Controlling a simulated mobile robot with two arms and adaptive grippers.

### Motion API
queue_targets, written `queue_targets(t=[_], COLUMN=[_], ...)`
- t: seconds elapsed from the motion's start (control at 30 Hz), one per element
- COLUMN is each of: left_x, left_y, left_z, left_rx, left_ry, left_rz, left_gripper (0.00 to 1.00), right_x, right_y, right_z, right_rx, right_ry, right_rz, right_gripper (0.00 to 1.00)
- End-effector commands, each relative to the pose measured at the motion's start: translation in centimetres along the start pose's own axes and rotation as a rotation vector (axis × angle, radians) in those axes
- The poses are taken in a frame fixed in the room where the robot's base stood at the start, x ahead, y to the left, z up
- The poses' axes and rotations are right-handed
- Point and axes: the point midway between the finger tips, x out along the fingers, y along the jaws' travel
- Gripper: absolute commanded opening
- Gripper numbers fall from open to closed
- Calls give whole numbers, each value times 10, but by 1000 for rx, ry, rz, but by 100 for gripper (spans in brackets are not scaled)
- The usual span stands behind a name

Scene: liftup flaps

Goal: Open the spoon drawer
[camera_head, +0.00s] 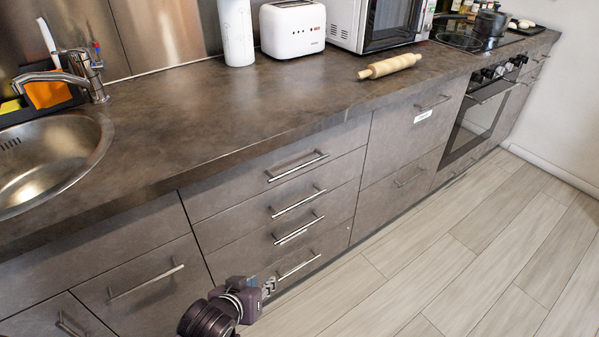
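A stack of several grey drawers, each with a horizontal metal bar handle, is under the counter in the middle of the head view. The top drawer (235,190) and the drawers below it look shut. The top drawer's handle (297,166) is just under the counter edge. No label shows which one is the spoon drawer. My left gripper (269,287) is low in front of the stack, near the left end of the bottom handle (299,266). I cannot tell whether it touches that handle or whether its small fingers are open. My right gripper is not in view.
The countertop (210,110) overhangs the drawers. It holds a toaster (292,28), a rolling pin (390,66) and a white roll (236,32). A sink (50,160) is at left and an oven (480,115) at right. The wooden floor (430,260) is clear.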

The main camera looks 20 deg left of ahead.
Motion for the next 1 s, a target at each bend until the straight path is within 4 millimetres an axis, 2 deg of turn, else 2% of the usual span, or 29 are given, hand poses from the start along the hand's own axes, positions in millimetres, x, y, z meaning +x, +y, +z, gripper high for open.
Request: queue_targets(t=[0.1,0.17,0.3,0.4,0.5,0.6,0.7,0.87,1.0], left_x=[20,28,43,45,40,33,27,22,27], left_y=[6,9,20,29,37,44,48,51,58], left_z=[-41,-64,-122,-160,-190,-210,-221,-229,-238], left_rx=[-103,-166,-321,-423,-503,-559,-595,-620,-624], left_ry=[139,216,397,500,567,600,611,613,614], left_rz=[52,94,248,394,545,675,768,841,853], left_gripper=[26,26,26,26,26,26,26,26,26], right_x=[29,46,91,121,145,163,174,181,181], right_y=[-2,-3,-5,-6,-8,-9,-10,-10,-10], right_z=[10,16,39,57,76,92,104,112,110], right_rx=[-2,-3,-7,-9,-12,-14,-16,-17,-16], right_ry=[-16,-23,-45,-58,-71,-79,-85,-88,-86], right_rz=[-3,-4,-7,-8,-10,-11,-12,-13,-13], right_gripper=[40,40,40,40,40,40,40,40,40])
